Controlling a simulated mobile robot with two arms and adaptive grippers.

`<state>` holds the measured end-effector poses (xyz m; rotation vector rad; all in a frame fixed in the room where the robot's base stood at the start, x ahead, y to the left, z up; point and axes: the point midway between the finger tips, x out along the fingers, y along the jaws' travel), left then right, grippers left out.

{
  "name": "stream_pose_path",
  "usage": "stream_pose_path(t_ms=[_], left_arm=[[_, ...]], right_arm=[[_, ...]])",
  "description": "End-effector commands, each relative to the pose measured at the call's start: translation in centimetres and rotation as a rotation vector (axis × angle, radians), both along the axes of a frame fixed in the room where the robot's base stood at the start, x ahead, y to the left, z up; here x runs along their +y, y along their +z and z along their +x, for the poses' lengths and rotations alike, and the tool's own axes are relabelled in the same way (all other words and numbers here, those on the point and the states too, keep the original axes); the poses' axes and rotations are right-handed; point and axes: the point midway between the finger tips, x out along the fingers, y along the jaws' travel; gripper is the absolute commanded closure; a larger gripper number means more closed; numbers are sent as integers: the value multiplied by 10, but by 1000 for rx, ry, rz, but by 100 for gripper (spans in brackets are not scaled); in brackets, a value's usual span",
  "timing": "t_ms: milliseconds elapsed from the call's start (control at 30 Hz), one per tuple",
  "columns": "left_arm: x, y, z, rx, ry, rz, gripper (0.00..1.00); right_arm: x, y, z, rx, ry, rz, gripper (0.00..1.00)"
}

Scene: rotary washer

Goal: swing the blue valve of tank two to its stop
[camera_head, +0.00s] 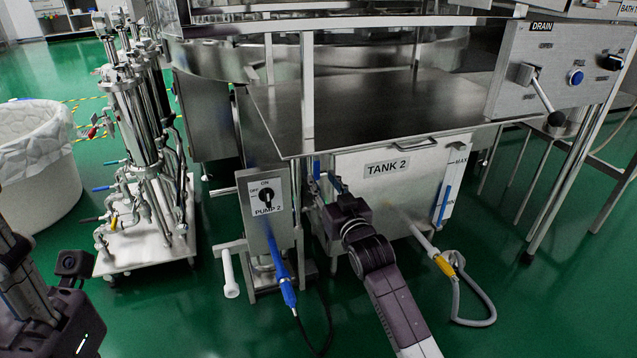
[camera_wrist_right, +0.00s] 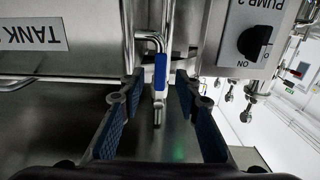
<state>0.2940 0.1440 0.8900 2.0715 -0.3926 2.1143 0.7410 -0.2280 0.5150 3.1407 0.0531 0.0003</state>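The blue valve handle of tank two (camera_wrist_right: 160,72) sits on a bent steel pipe and stands between my right gripper's fingers in the right wrist view. A bit of blue also shows in the head view (camera_head: 316,168), left of the TANK 2 label (camera_head: 387,167). My right gripper (camera_wrist_right: 158,88) is open, with a finger on each side of the handle and a visible gap to both. In the head view my right gripper (camera_head: 327,186) reaches in beside the tank's left edge. Part of my left arm shows at the lower left; its fingers are not clear.
The PUMP 2 box (camera_head: 266,206) with a black knob stands just left of my right gripper. A steel tabletop (camera_head: 370,110) overhangs above. A hose with a yellow grip (camera_head: 444,265) lies right of my arm.

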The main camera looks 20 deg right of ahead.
Motion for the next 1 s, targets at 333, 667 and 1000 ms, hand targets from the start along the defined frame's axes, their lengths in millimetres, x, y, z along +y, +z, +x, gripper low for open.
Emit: stream_pose_path(t_ms=[333, 667, 1000], left_arm=[[-1, 6, -7, -47, 3, 3, 60], [-2, 7, -7, -49, 3, 4, 60], [-2, 7, -7, -50, 3, 4, 60]], right_arm=[[1, -1, 28, 0, 1, 0, 70], [1, 0, 29, 1, 0, 0, 76], [1, 0, 28, 1, 0, 0, 100]])
